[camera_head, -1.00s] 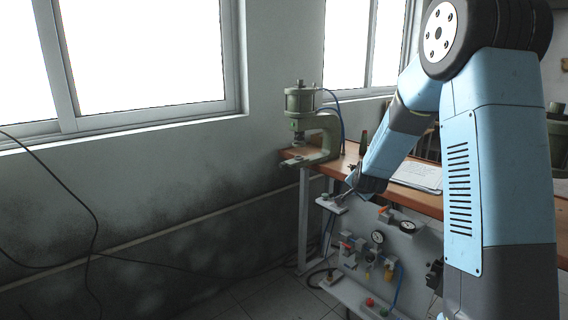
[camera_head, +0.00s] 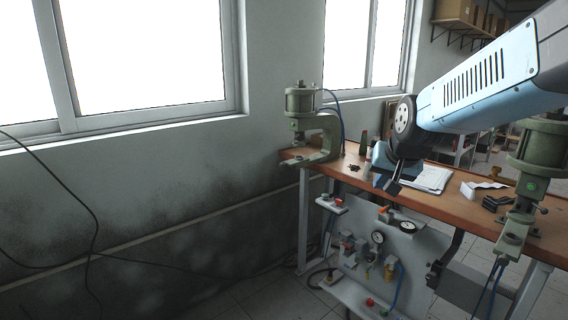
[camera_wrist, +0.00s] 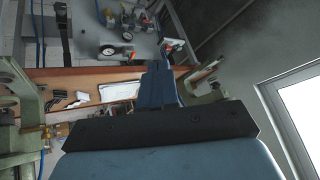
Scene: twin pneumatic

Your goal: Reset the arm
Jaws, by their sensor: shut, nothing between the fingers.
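My gripper (camera_head: 393,184) is at the end of my blue and black arm, over the front edge of the workbench in the head view. Its fingers are small and dark there and look closed, with nothing seen between them. In the wrist view my gripper (camera_wrist: 158,66) points toward the bench edge and the pneumatic panel, and its dark body fills the lower middle. My arm reaches in from the right side of the head view, and its elbow lies outside the picture.
The wooden workbench (camera_head: 455,207) carries a green press (camera_head: 312,125) at its left end and another green press (camera_head: 530,170) at right. Papers (camera_head: 432,178) lie between them. A panel with gauges and valves (camera_head: 375,250) hangs below the front edge.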

